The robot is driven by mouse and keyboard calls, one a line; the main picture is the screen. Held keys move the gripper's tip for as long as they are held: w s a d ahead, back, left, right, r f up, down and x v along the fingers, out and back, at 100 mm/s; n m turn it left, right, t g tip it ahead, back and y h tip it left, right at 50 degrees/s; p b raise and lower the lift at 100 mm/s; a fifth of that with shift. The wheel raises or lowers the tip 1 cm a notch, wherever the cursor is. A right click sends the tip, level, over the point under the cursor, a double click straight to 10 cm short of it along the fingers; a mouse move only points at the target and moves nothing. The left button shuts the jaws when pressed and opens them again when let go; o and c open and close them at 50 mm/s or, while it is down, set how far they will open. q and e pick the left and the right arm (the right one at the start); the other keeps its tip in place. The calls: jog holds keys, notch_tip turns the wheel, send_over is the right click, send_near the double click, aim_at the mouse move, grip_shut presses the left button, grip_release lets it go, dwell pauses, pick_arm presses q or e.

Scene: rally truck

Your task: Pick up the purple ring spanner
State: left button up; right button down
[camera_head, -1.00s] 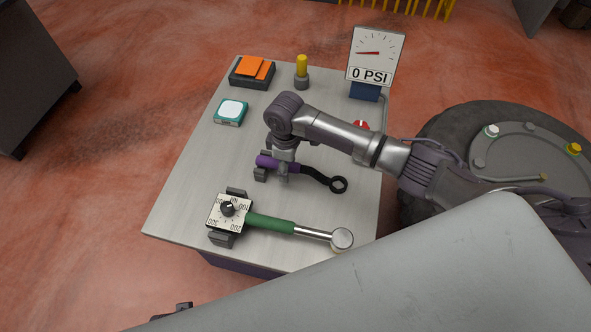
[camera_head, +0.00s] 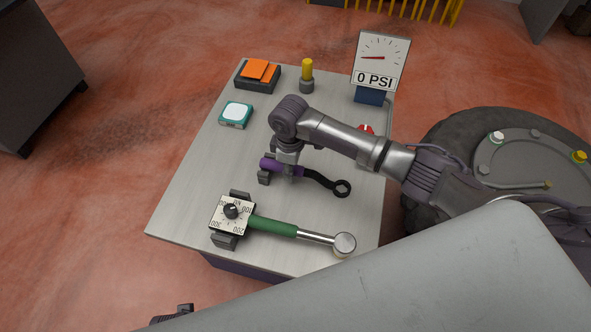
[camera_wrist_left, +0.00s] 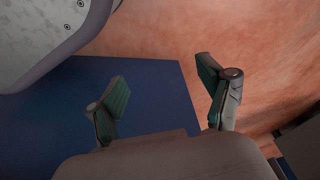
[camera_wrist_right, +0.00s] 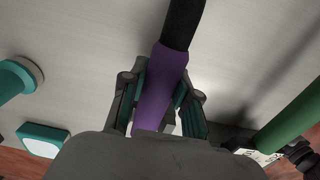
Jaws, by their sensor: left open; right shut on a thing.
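The purple ring spanner has a purple handle (camera_head: 270,164) and a black shaft ending in a ring (camera_head: 342,188). It lies over the grey table with its handle end at a dark holder block (camera_head: 264,178). My right gripper (camera_head: 289,172) comes down from above and is shut on the purple handle. In the right wrist view the handle (camera_wrist_right: 160,92) runs between the two fingers. Whether the spanner is clear of its holder I cannot tell. My left gripper (camera_wrist_left: 168,95) is open and empty in the left wrist view, over a dark blue surface and the red floor.
A green-handled torque wrench (camera_head: 272,227) with a dial lies in front of the spanner on the table (camera_head: 190,180). An orange button box (camera_head: 258,75), a teal-edged block (camera_head: 236,114), a yellow-topped post (camera_head: 307,75) and a gauge sign (camera_head: 381,62) stand behind. A wheel (camera_head: 450,140) is at right.

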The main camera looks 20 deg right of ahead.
jog(key=shift+r, duration=0.55)
pick_arm(q)
jog(key=s+f+p, duration=0.2)
jog(key=s+f, duration=0.3)
jog(key=f, duration=0.1)
jog(key=shift+a+f+g, duration=0.3)
jog(key=shift+a+f, duration=0.05)
pick_arm(e)
notch_tip(320, 180, up, 9)
